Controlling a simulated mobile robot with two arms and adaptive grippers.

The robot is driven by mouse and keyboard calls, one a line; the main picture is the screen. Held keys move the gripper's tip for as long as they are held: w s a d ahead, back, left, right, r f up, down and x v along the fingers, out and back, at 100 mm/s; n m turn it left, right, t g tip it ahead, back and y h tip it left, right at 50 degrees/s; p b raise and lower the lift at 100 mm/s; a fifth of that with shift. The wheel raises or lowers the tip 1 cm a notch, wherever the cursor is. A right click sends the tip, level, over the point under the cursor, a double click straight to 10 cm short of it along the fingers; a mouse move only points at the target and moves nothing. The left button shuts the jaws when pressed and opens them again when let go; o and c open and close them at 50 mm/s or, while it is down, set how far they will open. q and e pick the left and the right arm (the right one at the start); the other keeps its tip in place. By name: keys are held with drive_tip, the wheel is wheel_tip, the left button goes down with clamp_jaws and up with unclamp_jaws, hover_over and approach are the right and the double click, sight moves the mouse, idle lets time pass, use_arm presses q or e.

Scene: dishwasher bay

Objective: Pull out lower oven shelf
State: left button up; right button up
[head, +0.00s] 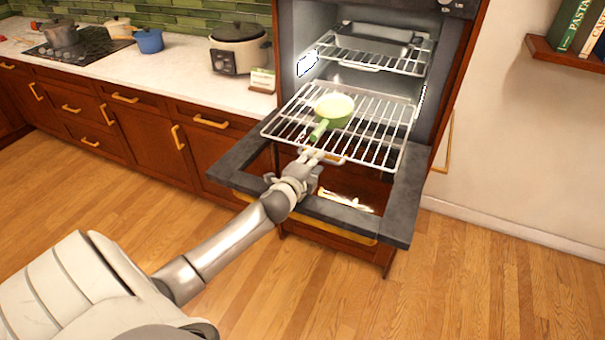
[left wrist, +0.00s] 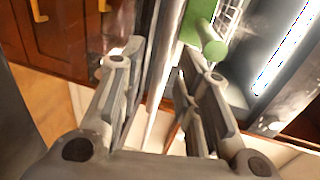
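The lower oven shelf (head: 375,140) is a wire rack that sticks out of the oven over the lowered door. A green pan (head: 334,108) sits on it, its handle pointing toward me; the handle also shows in the left wrist view (left wrist: 204,35). My left gripper (head: 314,156) is at the shelf's front edge, just below the pan handle. In the left wrist view my left gripper (left wrist: 157,60) has its fingers apart, with a pale bar showing between them. I cannot tell whether the fingers touch the bar. My right gripper is not in view.
The oven door (head: 400,212) is open and lies flat below the shelf. An upper shelf (head: 375,52) is inside the oven. A counter (head: 170,68) with a cooker (head: 238,50) and pots stands on the left. The wooden floor (head: 480,285) at right is clear.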

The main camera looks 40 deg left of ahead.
use_arm(q)
drive_tip(key=v, duration=0.8)
drive_tip(key=shift+s+d+r, duration=0.1)
drive_tip(key=shift+s, duration=0.25)
